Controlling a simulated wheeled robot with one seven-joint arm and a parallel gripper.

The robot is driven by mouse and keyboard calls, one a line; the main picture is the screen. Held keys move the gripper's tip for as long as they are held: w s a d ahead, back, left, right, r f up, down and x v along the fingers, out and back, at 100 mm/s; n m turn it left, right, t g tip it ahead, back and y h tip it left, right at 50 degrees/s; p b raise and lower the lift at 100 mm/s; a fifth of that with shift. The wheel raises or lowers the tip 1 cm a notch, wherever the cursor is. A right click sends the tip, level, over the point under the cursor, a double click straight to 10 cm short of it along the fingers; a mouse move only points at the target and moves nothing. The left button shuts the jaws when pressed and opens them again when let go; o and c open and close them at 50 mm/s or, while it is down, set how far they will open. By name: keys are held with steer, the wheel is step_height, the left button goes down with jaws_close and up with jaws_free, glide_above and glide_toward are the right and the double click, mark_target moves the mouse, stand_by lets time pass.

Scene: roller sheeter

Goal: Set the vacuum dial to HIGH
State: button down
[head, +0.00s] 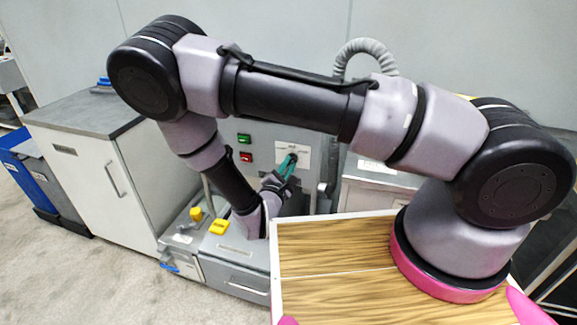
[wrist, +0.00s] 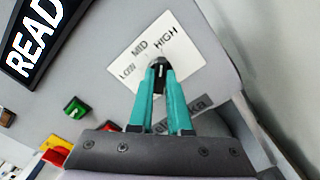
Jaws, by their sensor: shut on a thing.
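The vacuum dial (wrist: 158,66) is a small dark knob on a white plate (wrist: 180,72) marked LOW, MID and HIGH, tilted in the wrist view. My gripper (wrist: 159,71) has teal fingers closed on either side of the knob, gripping it. A light mark on the knob points up in the picture, roughly between MID and HIGH; its exact setting is hard to read. In the head view, my gripper (head: 289,162) reaches the white plate (head: 303,150) on the grey machine's upright face. The knob is mostly hidden there by the fingers.
A green button (head: 244,138) and a red button (head: 246,156) sit left of the dial. Yellow parts (head: 219,227) stand on the machine's lower front. A black sign reading READ (wrist: 38,40) is at upper left in the wrist view.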

steer(key=shift+f, duration=0.1)
steer(key=c, duration=0.9)
jaws_free()
steer(key=shift+o, duration=0.2)
steer(key=shift+s, duration=0.1)
steer(key=v, duration=1)
steer(key=shift+s+a, duration=0.15)
steer(key=shift+s, duration=0.1)
